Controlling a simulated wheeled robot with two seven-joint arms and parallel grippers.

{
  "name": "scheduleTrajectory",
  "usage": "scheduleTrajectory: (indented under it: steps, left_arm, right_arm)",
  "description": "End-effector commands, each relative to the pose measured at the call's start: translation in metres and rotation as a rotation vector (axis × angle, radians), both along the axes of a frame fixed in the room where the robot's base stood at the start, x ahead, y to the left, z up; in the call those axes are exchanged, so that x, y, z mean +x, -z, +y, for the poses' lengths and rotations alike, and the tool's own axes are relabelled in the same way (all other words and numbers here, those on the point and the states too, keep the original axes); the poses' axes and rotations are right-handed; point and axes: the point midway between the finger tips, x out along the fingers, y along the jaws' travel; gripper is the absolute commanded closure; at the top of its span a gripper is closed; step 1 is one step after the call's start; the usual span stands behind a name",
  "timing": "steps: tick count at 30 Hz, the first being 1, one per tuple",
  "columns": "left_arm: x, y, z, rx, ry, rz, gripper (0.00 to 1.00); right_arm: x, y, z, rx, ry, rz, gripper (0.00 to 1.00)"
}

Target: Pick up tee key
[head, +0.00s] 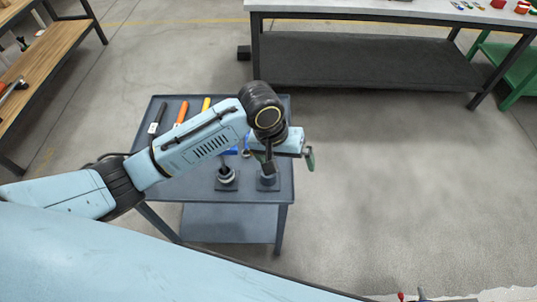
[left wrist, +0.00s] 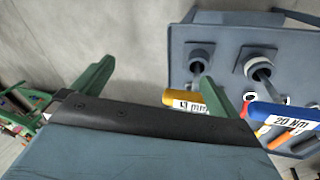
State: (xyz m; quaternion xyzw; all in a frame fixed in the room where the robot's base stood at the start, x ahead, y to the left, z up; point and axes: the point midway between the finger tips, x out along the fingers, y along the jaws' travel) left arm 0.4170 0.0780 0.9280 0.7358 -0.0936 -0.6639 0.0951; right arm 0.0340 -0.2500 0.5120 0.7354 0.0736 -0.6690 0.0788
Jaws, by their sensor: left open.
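A yellow handle (left wrist: 185,97) labelled "4 mm", apparently the tee key's, shows in the left wrist view, partly hidden behind a finger. It seems to top a shaft over one screw jack (left wrist: 199,58). A blue handle (left wrist: 285,116) labelled "20 Nm" is over the other jack (left wrist: 257,62). In the head view the blue handle (head: 231,151) is partly hidden by my arm; I cannot make out the 4 mm handle there. My left gripper (left wrist: 155,85) is open, its green fingers apart with nothing held. In the head view it (head: 310,158) is at the cart's right edge. My right gripper is not in view.
The grey cart (head: 285,210) also bears orange (head: 182,112), yellow (head: 206,104) and black-and-white (head: 157,117) handled tools at its back left. A long bench (head: 350,14) stands behind, a wooden bench (head: 45,55) at left. The floor right of the cart is clear.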

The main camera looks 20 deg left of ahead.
Motion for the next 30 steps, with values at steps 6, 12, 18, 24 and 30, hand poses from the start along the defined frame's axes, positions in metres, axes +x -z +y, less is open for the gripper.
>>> scheduleTrajectory:
  steps: [6, 12, 18, 24, 30]
  left_arm:
    - [0.028, -0.054, 0.028, 0.140, -0.128, 0.081, 0.00]
    - [0.039, -0.086, 0.051, 0.231, -0.244, 0.127, 0.00]
    - [0.040, -0.080, 0.057, 0.256, -0.279, 0.143, 0.00]
    - [0.040, -0.040, 0.057, 0.256, -0.279, 0.144, 0.00]
    - [0.041, -0.015, 0.057, 0.253, -0.277, 0.140, 0.00]
  right_arm:
    - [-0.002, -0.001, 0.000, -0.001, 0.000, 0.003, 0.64]
    - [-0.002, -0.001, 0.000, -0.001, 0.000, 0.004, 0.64]
    - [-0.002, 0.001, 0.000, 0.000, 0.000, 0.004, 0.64]
    - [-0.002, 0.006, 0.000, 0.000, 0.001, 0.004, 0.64]
    - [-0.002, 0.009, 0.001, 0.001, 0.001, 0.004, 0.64]
